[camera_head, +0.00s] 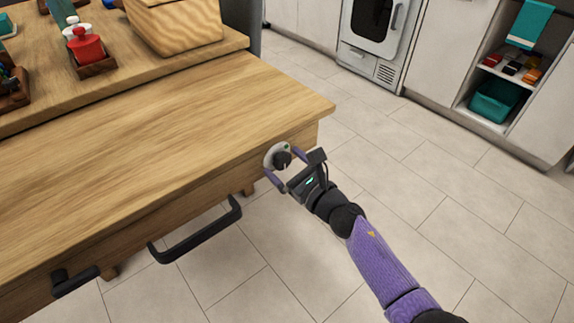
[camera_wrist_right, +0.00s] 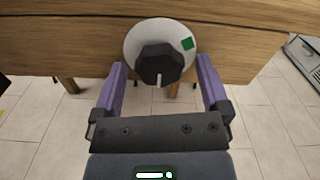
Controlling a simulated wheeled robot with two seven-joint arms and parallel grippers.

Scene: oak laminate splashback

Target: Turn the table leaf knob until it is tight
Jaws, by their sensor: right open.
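The table leaf knob is a black ridged knob (camera_wrist_right: 158,66) with a pale pointer line, on a round white dial plate (camera_wrist_right: 182,31) with a green square mark at its upper right. The pointer line points down in the right wrist view. In the head view the knob (camera_head: 282,158) sits on the front edge of the wooden table leaf (camera_head: 170,135), near its right corner. My right gripper (camera_head: 271,165) is open, with its purple fingers on either side of the dial in the right wrist view (camera_wrist_right: 160,75). I cannot tell whether they touch it. My left gripper is out of view.
A black bar handle (camera_head: 198,234) and a black lever (camera_head: 75,281) stick out from the table front. A red-topped item (camera_head: 86,48) and a wooden box (camera_head: 178,25) stand at the back. An oven (camera_head: 373,25) and cabinets line the far side. Tiled floor is clear on the right.

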